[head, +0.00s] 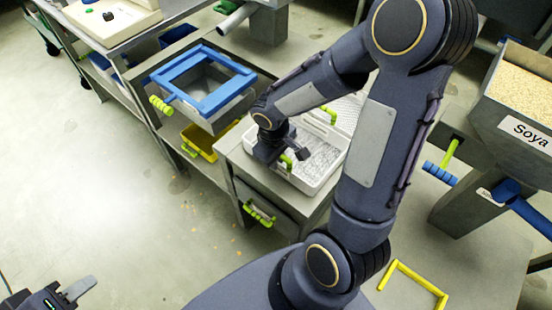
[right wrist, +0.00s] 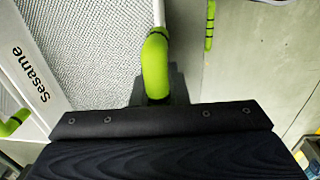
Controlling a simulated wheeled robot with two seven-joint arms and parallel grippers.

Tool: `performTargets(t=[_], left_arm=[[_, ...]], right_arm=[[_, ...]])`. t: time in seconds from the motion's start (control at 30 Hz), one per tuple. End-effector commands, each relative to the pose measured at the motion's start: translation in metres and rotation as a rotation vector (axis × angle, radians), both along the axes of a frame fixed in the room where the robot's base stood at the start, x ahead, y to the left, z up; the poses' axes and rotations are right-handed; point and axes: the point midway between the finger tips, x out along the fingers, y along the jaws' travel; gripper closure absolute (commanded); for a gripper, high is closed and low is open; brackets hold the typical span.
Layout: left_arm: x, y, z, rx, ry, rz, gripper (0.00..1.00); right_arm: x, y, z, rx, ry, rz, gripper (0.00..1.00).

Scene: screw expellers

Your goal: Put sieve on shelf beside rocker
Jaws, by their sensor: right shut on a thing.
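The sieve (head: 325,178) is a white rectangular tray with a mesh floor and green handles. In the head view it lies over the grey cabinet top, partly hidden by my right arm. The right wrist view shows its mesh (right wrist: 90,45) and a "Sesame" label. My right gripper (head: 286,156) is shut on the sieve's near green handle (right wrist: 156,62). I cannot tell whether the sieve touches the top. The blue frame (head: 205,62) on the grey unit to the left may be the rocker. My left gripper (head: 48,295) is at the bottom left corner, apart from everything.
The grey cabinet (head: 231,151) has a drawer with a green handle (head: 260,215). A yellow bin (head: 202,143) sits low beside it. A hopper labelled Soya (head: 525,133) stands at the right. A yellow bar handle (head: 411,282) is at lower right. The left floor is mostly clear.

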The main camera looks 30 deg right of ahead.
Motion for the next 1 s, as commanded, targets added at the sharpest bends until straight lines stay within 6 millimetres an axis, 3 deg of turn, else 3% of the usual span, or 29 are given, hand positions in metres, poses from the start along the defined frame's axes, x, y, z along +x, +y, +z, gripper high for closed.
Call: performTargets(t=[0.13, 0.17, 0.33, 0.7, 1.0], left_arm=[[0.000, 0.000, -0.004, 0.000, 0.000, 0.000, 0.64], [0.000, 0.000, -0.004, 0.000, 0.000, 0.000, 0.64], [0.000, 0.000, -0.003, 0.000, 0.000, 0.000, 0.64], [0.000, 0.000, 0.003, 0.000, 0.000, 0.000, 0.64], [0.000, 0.000, 0.016, 0.000, 0.000, 0.000, 0.64]], right_arm=[[0.000, 0.000, -0.004, 0.000, -0.001, 0.000, 1.00], [0.000, 0.000, -0.004, 0.000, 0.000, 0.000, 0.85], [0.000, 0.000, -0.003, 0.000, 0.000, 0.000, 0.64], [0.000, 0.000, 0.005, 0.000, -0.002, 0.000, 0.64], [0.000, 0.005, 0.065, 0.000, -0.008, 0.001, 0.64]])
